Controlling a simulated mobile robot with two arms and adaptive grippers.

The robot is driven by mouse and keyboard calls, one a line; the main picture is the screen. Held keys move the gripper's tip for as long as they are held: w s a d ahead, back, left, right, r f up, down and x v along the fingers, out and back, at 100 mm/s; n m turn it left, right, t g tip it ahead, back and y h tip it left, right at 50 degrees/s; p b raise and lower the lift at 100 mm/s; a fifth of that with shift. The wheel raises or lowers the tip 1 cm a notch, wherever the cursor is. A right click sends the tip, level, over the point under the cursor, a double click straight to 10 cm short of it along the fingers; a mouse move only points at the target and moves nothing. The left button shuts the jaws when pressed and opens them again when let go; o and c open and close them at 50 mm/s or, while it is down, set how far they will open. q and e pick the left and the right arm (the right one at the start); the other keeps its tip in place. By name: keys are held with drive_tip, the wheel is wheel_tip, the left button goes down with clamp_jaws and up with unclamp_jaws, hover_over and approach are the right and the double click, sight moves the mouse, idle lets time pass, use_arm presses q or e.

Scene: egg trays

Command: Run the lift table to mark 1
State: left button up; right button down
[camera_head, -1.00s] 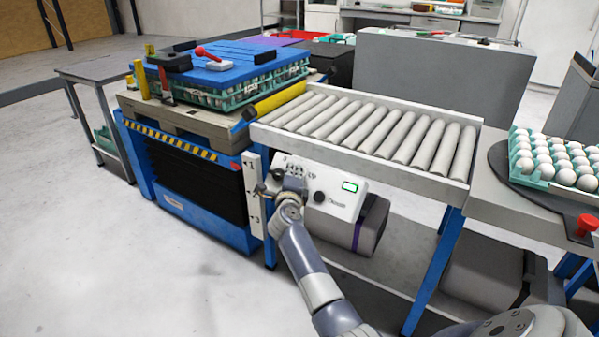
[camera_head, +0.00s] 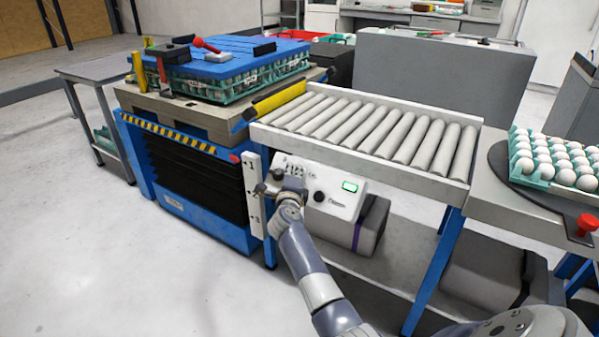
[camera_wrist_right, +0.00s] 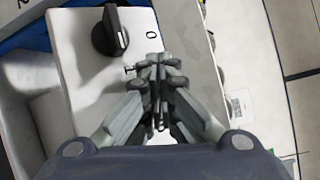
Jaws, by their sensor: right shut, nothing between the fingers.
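The lift table (camera_head: 190,144) has a blue frame, a black bellows and a yellow-black striped edge. It carries a pallet (camera_head: 200,118) with egg trays (camera_head: 240,84) under a blue cover. A red pointer (camera_head: 235,158) at its right corner is about level with mark 1 on the white scale post (camera_head: 252,190). The white control box (camera_head: 338,203) has a lit green display and a black knob, which also shows in the wrist view (camera_wrist_right: 110,32). My right gripper (camera_head: 280,182) is shut and empty, its tips at the box's left part (camera_wrist_right: 157,62). It hides what it touches there.
A roller conveyor (camera_head: 370,130) stands right of the lift table. Beyond it is a table with an egg tray (camera_head: 550,180) and a red button (camera_head: 586,224). A grey side table (camera_head: 95,70) stands at the left. The floor in front is clear.

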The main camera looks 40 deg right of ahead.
drive_tip(key=shift+s+a+r+p, duration=0.15)
drive_tip(key=shift+a+r+p, duration=0.25)
drive_tip(key=shift+p, duration=0.3)
drive_tip(key=shift+a+r, duration=0.1)
drive_tip(key=shift+r, duration=0.05)
drive_tip(key=shift+s+a+p, duration=0.15)
drive_tip(key=shift+p, duration=0.25)
use_arm(q)
drive_tip(key=shift+w+r, duration=0.1)
drive_tip(key=shift+r, duration=0.2)
drive_tip(key=shift+w, duration=0.1)
use_arm(e)
drive_tip(key=shift+r, duration=0.1)
